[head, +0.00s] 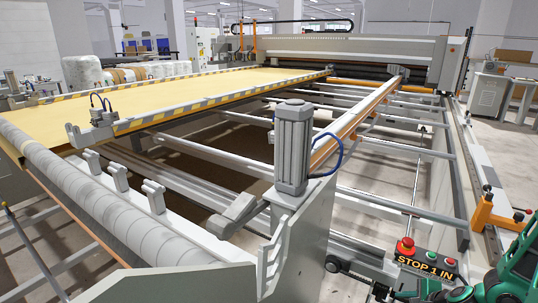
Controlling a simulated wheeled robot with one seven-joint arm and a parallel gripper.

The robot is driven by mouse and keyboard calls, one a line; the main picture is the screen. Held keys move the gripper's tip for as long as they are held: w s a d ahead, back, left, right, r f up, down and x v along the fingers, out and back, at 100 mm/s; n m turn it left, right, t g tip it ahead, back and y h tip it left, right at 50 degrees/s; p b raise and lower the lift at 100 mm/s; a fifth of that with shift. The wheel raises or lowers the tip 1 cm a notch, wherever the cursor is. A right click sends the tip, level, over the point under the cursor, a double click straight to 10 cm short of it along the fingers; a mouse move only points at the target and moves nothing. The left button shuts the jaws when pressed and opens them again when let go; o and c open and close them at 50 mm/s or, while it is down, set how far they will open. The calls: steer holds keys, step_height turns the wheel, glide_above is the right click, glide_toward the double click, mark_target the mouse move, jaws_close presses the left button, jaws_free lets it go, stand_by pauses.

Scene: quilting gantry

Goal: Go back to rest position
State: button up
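The quilting gantry (350,46) spans the back of the machine. A flat yellow sheet (215,85) lies on the bed at left, edged with yellow-and-black striped rails. A long grey-white roll (90,195) runs along the near left edge.
A grey motor housing (293,150) with a blue cable stands upright in the foreground. A stop box (428,263) with a red button sits at lower right. Side rails (462,150) run along the right. White rolls (82,74) stand at back left. Open floor shows at far right.

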steer(key=s+a+r+n+g, duration=0.1)
steer(key=s+r+n+g, duration=0.2)
steer(key=s+r+n, duration=0.4)
steer(key=s+a+r+n+g+h, duration=0.1)
steer(key=s+r+n+g, duration=0.3)
steer(key=s+r, duration=1.3)
step_height(320, 180, up, 8)
steer(key=n, duration=0.3)
steer(key=shift+s+a+r, duration=0.15)
steer(key=shift+s+a, duration=0.05)
steer(key=shift+a, duration=0.1)
